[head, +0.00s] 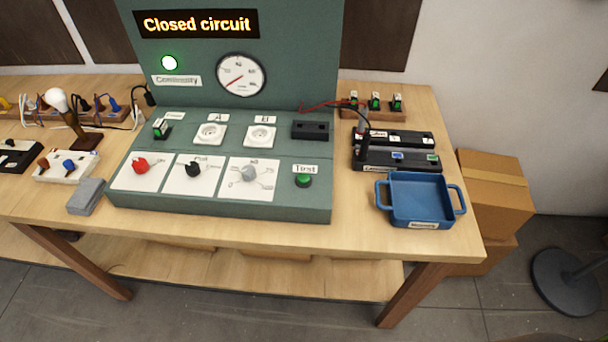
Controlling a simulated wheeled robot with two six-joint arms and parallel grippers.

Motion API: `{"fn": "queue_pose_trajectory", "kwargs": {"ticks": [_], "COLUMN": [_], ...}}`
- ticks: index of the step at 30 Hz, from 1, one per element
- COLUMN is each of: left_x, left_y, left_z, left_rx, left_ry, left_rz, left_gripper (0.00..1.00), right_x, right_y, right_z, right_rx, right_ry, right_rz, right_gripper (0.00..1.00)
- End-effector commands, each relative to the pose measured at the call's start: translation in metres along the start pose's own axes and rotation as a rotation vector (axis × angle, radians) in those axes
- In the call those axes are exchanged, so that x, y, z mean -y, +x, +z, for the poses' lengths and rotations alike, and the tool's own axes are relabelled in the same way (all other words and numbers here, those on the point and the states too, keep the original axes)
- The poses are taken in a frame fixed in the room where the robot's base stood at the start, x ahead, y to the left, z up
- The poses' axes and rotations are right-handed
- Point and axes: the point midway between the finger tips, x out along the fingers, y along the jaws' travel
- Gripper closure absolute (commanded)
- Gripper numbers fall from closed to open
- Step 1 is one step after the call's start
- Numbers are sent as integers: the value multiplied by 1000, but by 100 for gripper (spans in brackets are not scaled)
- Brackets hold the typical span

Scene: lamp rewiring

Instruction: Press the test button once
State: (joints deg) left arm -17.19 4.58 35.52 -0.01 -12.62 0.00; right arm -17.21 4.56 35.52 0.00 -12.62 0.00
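The test button (303,181) is a green round button on a dark base, at the right end of the green test panel (230,211), below a white "Test" label (305,169). Nothing covers it. The display (196,23) at the top of the panel reads "Closed circuit". A green continuity lamp (169,62) is lit to the left of a round dial gauge (241,75). Neither of my grippers shows in the head view.
A blue tray (381,196) and black battery-like boxes (398,158) are right of the panel. A bulb lamp (58,100), a grey block (86,194) and a white switch block (67,166) are on the left. Cardboard boxes (492,204) stand beside the table.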

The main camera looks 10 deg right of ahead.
Motion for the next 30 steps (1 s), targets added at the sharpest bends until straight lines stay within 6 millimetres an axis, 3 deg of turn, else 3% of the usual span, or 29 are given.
{"fn": "queue_pose_trajectory", "kwargs": {"ticks": [1, 5, 30], "left_x": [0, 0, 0], "left_y": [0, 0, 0], "left_z": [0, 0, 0], "left_rx": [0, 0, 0], "left_ry": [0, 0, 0], "left_rz": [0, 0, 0], "left_gripper": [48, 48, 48], "right_x": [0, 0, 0], "right_y": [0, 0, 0], "right_z": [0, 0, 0], "right_rx": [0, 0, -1], "right_ry": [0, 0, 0], "right_rz": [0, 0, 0], "right_gripper": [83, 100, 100]}}
